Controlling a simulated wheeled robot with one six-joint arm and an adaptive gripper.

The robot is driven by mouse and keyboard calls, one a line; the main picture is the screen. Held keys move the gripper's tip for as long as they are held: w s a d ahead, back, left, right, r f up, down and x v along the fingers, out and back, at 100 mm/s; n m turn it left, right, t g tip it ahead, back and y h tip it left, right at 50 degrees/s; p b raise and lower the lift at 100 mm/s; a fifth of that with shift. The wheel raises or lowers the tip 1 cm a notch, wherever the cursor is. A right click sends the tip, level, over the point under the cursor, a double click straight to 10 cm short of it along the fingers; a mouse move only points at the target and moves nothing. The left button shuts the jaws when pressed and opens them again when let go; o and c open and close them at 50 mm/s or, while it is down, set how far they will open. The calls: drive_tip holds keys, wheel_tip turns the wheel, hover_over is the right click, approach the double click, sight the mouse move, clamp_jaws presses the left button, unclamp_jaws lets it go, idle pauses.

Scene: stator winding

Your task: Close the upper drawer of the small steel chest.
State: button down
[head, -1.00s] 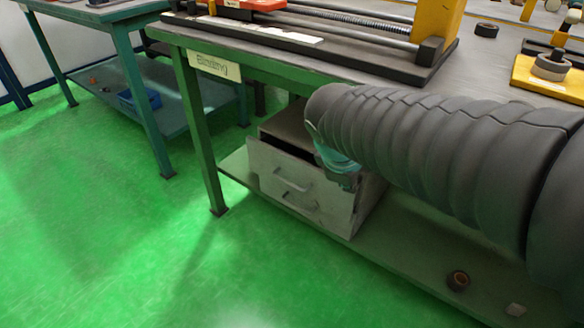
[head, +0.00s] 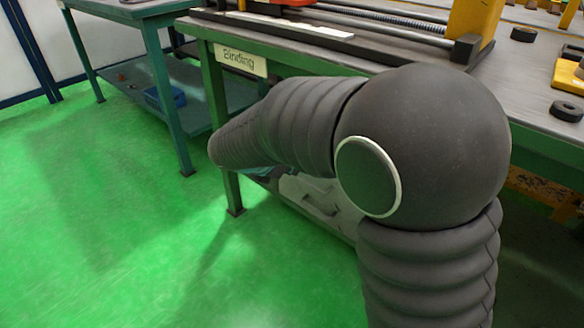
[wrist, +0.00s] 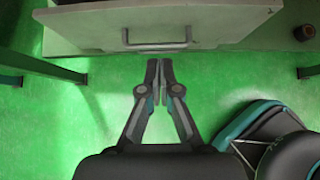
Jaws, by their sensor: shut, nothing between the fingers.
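The small steel chest (head: 345,222) stands on the low shelf under the green table in the head view, mostly hidden behind my arm. A grey handle (head: 318,207) shows on its front. In the wrist view, a pale drawer front (wrist: 215,28) with a bar handle (wrist: 155,42) spans the top; I cannot tell for sure which drawer it is. My gripper (wrist: 160,64) is shut and empty, its fingertips just below the handle in the picture, seemingly apart from it. The head view hides my fingers, and how far the upper drawer stands out.
The green table leg (head: 217,120) stands left of the chest. The tabletop (head: 400,50) with its machinery lies above. A small round part (wrist: 303,33) is at the upper right of the wrist view. Green floor (head: 90,230) is clear in front.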

hover_over(310, 185)
drive_tip(key=s+a, duration=0.2)
drive_tip(key=s, duration=0.1)
wheel_tip(310, 185, down, 5)
drive_tip(key=w+d, duration=0.1)
drive_tip(key=w+d+b, duration=0.1)
drive_tip(key=w, duration=0.1)
drive_tip(key=shift+r, duration=0.1)
drive_tip(key=shift+w+d, duration=0.3)
drive_tip(key=shift+w, duration=0.15)
